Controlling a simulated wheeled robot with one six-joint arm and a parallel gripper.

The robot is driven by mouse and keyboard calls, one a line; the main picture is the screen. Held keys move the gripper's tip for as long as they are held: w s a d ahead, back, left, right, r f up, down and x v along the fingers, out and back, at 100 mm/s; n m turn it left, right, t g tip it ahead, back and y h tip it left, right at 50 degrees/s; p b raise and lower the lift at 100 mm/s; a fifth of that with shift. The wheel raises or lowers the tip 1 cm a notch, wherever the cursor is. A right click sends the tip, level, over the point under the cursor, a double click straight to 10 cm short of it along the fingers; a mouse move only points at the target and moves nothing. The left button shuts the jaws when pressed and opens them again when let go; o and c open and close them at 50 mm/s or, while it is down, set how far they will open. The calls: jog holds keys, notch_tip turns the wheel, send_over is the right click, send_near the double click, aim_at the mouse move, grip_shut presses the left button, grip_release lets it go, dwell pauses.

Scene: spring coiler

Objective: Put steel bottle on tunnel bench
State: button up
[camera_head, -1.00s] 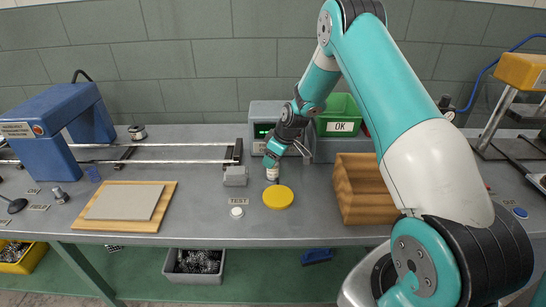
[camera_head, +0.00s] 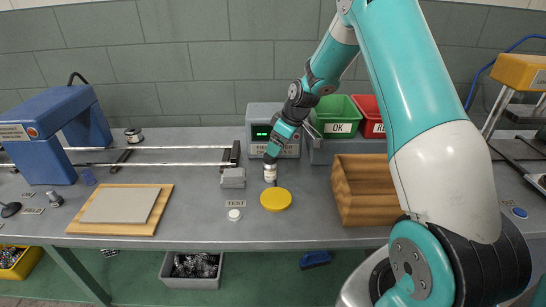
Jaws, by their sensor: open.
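A small bottle-like container (camera_head: 270,174) with a pale label stands upright on the grey bench (camera_head: 300,210), in front of a grey box with a green display. My gripper (camera_head: 271,158) is open and points down at its top. I cannot tell whether the fingers touch it, and its upper end is partly hidden. I cannot tell for sure which of the two is the steel bottle.
Green (camera_head: 337,115) and red (camera_head: 372,115) bins stand behind.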

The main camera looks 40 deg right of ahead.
jog(key=s+a+r+g+y, duration=0.1)
jog(key=s+a+r, duration=0.6)
jog(key=a, duration=0.3)
jog(key=s+a+r+g+y, duration=0.1)
jog(key=s+a+r, duration=0.65)
jog(key=a, duration=0.25)
jog(key=s+a, duration=0.2)
jog(key=s, duration=0.4)
jog(key=s+a+r+g, duration=0.1)
jog(key=s+a, duration=0.2)
jog(key=s, duration=0.3)
jog(key=s+a+r+n+g, duration=0.1)
jog(key=s+a, duration=0.1)
jog(key=s, duration=0.4)
jog(key=shift+s+a+r, duration=0.25)
jog(key=shift+s+a, duration=0.05)
jog(key=shift+a, duration=0.05)
